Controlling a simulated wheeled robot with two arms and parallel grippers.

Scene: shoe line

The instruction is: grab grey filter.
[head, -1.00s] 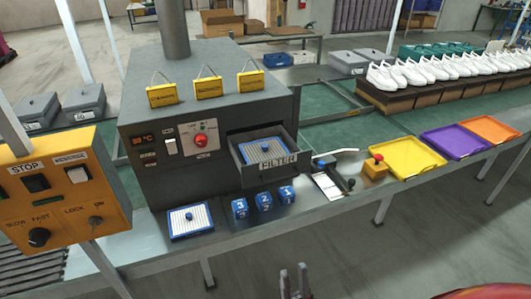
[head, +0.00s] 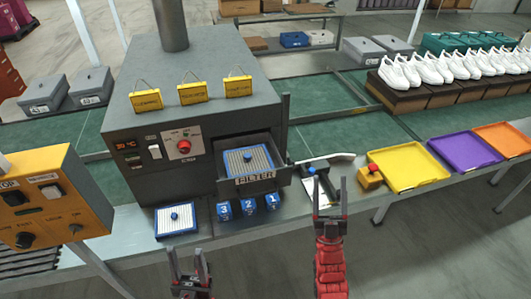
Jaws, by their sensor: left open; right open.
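A filter with a blue frame, a greyish ribbed face and a blue knob (head: 262,163) lies in the open drawer (head: 283,179) labelled FILTER, in the dark machine. A second blue-framed filter with a whiter face (head: 187,223) lies flat on the table at the machine's front left. My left gripper (head: 187,254) is open and empty at the bottom of the view, in front of the whiter filter. My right gripper (head: 329,187) is open and empty, right of the drawer, with its fingers over the table-edge area in the picture.
Several blue numbered blocks (head: 248,206) stand below the drawer. A device with a white handle (head: 318,170) is partly behind my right gripper. A red-knobbed yellow box (head: 369,178) and yellow (head: 425,180), purple (head: 484,163) and orange trays are at right. An orange control panel (head: 45,200) stands at left.

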